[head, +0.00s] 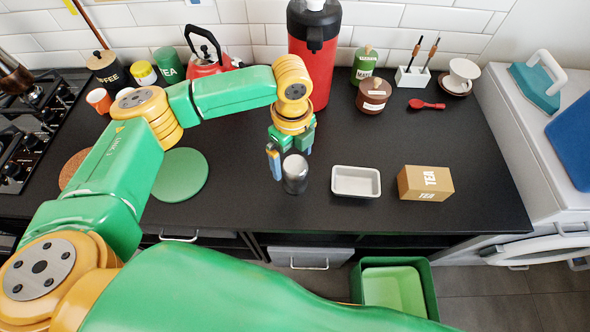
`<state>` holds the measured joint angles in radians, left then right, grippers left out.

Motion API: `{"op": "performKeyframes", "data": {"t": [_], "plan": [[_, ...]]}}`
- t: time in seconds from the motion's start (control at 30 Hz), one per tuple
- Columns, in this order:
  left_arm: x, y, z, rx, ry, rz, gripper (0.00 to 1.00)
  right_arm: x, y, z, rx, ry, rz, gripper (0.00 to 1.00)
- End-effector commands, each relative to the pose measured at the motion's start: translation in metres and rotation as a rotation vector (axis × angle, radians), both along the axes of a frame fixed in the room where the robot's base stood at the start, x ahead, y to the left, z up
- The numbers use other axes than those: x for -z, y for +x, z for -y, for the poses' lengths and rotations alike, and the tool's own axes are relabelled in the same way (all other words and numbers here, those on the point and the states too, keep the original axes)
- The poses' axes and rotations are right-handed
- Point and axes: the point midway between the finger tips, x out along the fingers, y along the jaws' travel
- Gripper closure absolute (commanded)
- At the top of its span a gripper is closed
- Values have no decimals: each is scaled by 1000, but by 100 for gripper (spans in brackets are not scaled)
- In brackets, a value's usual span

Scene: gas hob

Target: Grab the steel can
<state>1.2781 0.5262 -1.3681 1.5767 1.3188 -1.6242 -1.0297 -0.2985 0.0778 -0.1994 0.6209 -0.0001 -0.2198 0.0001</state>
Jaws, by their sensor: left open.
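The steel can (295,175) stands upright on the black counter, near its front edge in the middle of the head view. My left gripper (289,161) points down right at the can, with one finger at its left and the other behind its upper right. The jaws are open. I cannot tell whether a finger touches the can. My right gripper is not in view.
A white dish (356,193) and a tea box (425,183) stand right of the can. A red dispenser (313,50) and a red kettle (205,60) stand behind. A green round mat (181,174) lies left. A green bin (392,288) is below.

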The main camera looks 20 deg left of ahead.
Motion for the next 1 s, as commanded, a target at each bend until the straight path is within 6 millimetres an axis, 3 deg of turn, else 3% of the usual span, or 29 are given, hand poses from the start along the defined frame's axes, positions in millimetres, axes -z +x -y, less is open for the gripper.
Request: {"op": "performKeyframes", "data": {"t": [0.17,0.5,0.73,1.0], "plan": [[13,0,1,0,0,-2,0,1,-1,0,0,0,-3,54],[71,-2,5,-1,0,-1,0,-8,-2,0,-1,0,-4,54],[74,-1,6,1,0,1,0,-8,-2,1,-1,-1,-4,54],[74,-1,5,0,0,1,73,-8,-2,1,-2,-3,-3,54]]}}
